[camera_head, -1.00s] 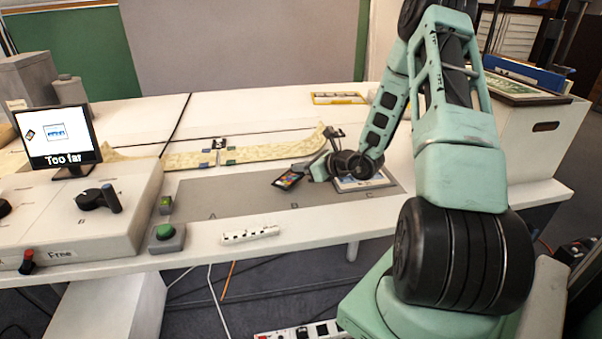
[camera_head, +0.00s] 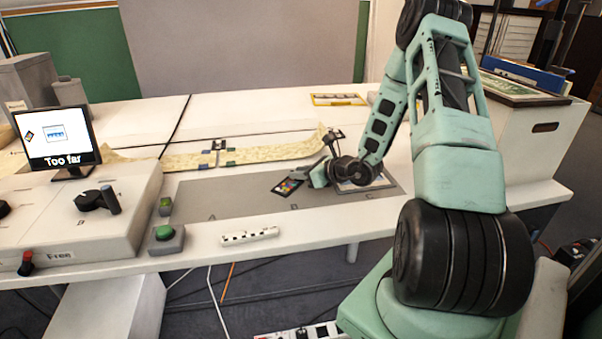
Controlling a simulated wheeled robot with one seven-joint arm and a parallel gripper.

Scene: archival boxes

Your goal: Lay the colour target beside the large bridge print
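The colour target (camera_head: 288,187), a small dark card with coloured patches, is on or just above the grey mat (camera_head: 232,199) near the letter B. It lies askew. My gripper (camera_head: 306,178) is at its right end; the fingertips are small and partly hidden by my wrist, so I cannot tell whether they are closed on it. The bridge print (camera_head: 350,187) lies on the mat near C, to the right of the target, mostly covered by my arm. The monitor (camera_head: 57,136) shows the target tilted left of the print, with the words "Too far".
A curled cream strip (camera_head: 190,160) lies behind the mat. A yellow-framed item (camera_head: 338,99) lies at the back. A green button box (camera_head: 166,239) and a white power strip (camera_head: 249,236) sit along the front edge. A grey box (camera_head: 545,125) stands at right.

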